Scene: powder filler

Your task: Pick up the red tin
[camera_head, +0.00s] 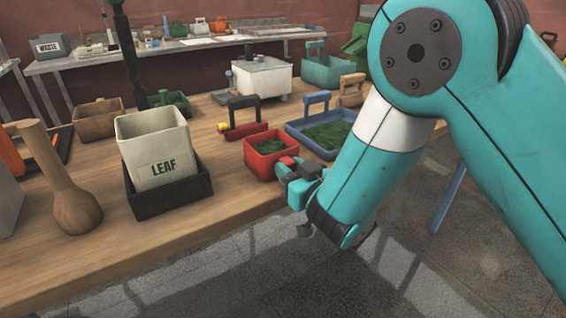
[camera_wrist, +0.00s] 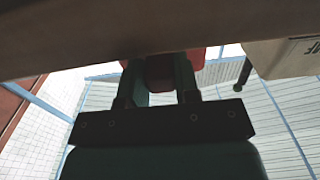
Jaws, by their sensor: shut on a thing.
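The red tin (camera_head: 259,168) is an open-topped square box with green leafy stuff in it, upright at the front edge of the wooden table (camera_head: 225,218). My gripper (camera_head: 294,168) reaches it from the lower right and is shut on a part at its near right side. In the wrist view my gripper's two fingers (camera_wrist: 161,82) have a red part between them, and a bit of the red tin (camera_wrist: 197,58) shows above. I cannot tell whether the tin rests on the table or is just clear of it.
A blue tray (camera_head: 300,143) with green stuff stands close behind right. A white LEAF bin (camera_head: 140,150) in a black tray (camera_head: 150,207) and a wooden pestle-like object (camera_head: 75,208) stand left. A red cylinder with a black handle (camera_head: 243,130) is behind. Open floor lies in front.

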